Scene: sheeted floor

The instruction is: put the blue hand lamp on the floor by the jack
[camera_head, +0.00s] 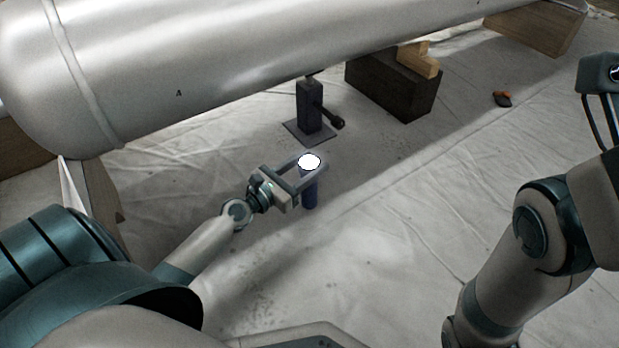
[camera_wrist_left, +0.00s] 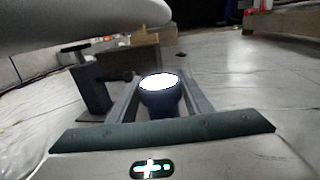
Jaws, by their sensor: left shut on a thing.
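The blue hand lamp (camera_head: 310,194) is upright with its bright white lens facing up. My left gripper (camera_head: 312,170) is shut on it, one finger on each side near its top. In the left wrist view the lamp (camera_wrist_left: 161,98) sits between the fingers (camera_wrist_left: 160,100). The jack (camera_head: 309,108) stands on its square base plate just beyond the lamp, under the big tank; it also shows in the left wrist view (camera_wrist_left: 92,92) left of the lamp. I cannot tell whether the lamp's lower end touches the floor.
A large grey tank (camera_head: 200,60) hangs low over the jack. A dark block with a wooden wedge (camera_head: 396,88) stands right of the jack. A small orange and black thing (camera_head: 502,99) lies farther right. The sheeted floor (camera_head: 400,190) right of the lamp is clear.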

